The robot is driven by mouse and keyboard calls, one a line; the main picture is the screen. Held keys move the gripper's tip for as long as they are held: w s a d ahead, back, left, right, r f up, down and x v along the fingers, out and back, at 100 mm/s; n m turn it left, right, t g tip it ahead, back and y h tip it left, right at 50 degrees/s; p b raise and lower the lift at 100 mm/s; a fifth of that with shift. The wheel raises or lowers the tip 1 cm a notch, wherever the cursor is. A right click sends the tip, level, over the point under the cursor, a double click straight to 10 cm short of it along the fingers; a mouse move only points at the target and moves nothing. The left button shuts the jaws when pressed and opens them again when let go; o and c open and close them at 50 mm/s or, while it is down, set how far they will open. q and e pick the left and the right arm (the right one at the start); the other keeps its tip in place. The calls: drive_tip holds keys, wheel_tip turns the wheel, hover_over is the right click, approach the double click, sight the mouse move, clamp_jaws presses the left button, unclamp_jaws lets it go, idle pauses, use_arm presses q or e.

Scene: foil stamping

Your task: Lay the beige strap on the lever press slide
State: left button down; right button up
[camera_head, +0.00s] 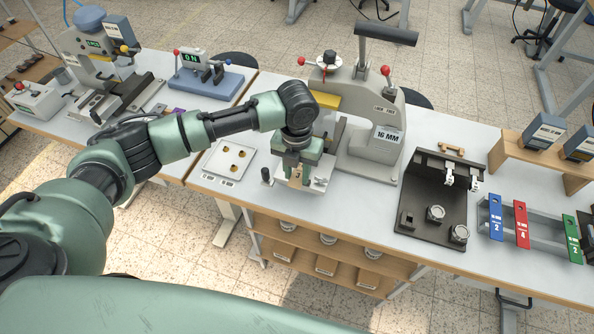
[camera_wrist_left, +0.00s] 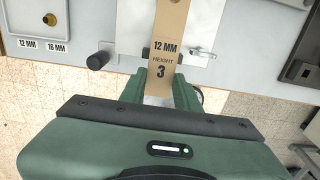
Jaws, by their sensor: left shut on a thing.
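My left gripper (camera_head: 297,168) is shut on the beige strap (camera_head: 296,178), just in front of the lever press (camera_head: 374,135). In the left wrist view the strap (camera_wrist_left: 169,28) reads "12 MM HEIGHT 3" and runs away from the fingers (camera_wrist_left: 160,93). It lies over the pale plate of the press slide (camera_wrist_left: 132,32); I cannot tell whether it touches. In the head view most of the slide (camera_head: 320,186) is hidden by my gripper. The press is grey, labelled "16 MM", with a raised dark handle. My right gripper is not in view.
A black knob (camera_head: 266,174) stands left of the slide. A white board with gold pieces (camera_head: 222,162) lies further left. A dark fixture (camera_head: 434,205) and a rack with blue, red and green straps (camera_head: 521,224) stand to the right. Shelves hang below the table edge.

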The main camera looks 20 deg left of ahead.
use_arm(q)
drive_tip(key=shift+p, duration=0.35)
idle(0.6)
drive_tip(key=shift+p, duration=0.6)
idle(0.5)
drive_tip(key=shift+f+b, duration=0.75)
drive_tip(key=shift+f, duration=0.5)
drive_tip(key=c, duration=0.9)
unclamp_jaws()
drive_tip(key=shift+c, duration=0.2)
drive_tip(key=shift+r, duration=0.1)
wheel_tip(320, 180, up, 8)
drive_tip(key=shift+f+b, duration=0.15)
drive_tip(key=shift+b, duration=0.85)
